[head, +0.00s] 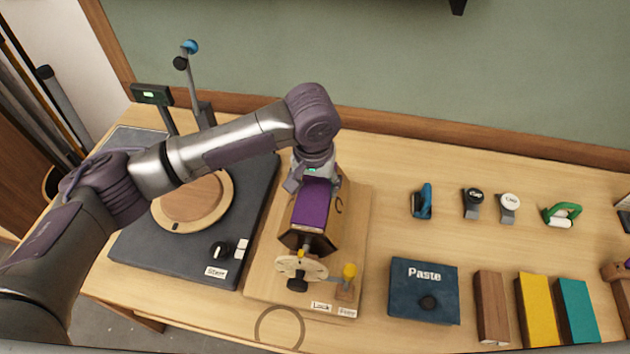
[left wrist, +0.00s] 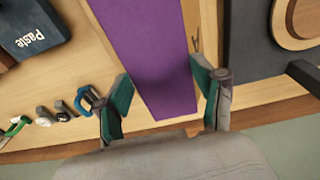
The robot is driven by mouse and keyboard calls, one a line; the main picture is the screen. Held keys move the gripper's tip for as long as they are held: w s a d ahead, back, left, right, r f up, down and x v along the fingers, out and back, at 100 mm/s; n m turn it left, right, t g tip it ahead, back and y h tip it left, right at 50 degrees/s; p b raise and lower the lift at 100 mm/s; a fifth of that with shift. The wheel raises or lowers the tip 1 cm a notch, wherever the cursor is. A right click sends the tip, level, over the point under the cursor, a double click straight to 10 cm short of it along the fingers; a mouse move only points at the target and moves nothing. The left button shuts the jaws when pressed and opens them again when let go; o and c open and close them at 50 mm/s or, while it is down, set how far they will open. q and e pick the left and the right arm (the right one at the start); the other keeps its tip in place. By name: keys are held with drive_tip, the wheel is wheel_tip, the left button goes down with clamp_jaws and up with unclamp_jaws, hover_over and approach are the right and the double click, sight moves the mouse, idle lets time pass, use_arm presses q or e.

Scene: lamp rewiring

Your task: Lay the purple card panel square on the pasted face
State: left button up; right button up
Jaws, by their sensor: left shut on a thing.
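The purple card panel (head: 311,206) lies flat over the top of a dark wooden block form (head: 324,243) on the wooden jig board. My left gripper (head: 313,178) is shut on the panel, at its far end. In the left wrist view, the panel (left wrist: 158,50) runs between the two fingers of the left gripper (left wrist: 163,88), one at each long edge. The panel covers the face below, so paste there is hidden. I cannot tell whether the panel touches that face. My right gripper is out of view.
The jig board (head: 352,222) has a disc, a yellow knob (head: 349,271) and labels in front. A dark turntable base (head: 255,205) stands left. A blue Paste box (head: 424,291), a brown block, and yellow and teal panels lie right. Small tools sit behind them.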

use_arm(q)
drive_tip(key=shift+f, duration=0.3)
idle(0.8)
drive_tip(key=o, duration=1.2)
drive_tip(key=shift+c, duration=0.2)
drive_tip(key=shift+o, duration=0.2)
drive_tip(key=shift+r+p, duration=1.45)
drive_tip(key=shift+p, duration=0.4)
drive_tip(key=shift+r+p, duration=0.65)
drive_tip(key=shift+r, duration=1.9)
drive_tip(key=shift+f, duration=0.1)
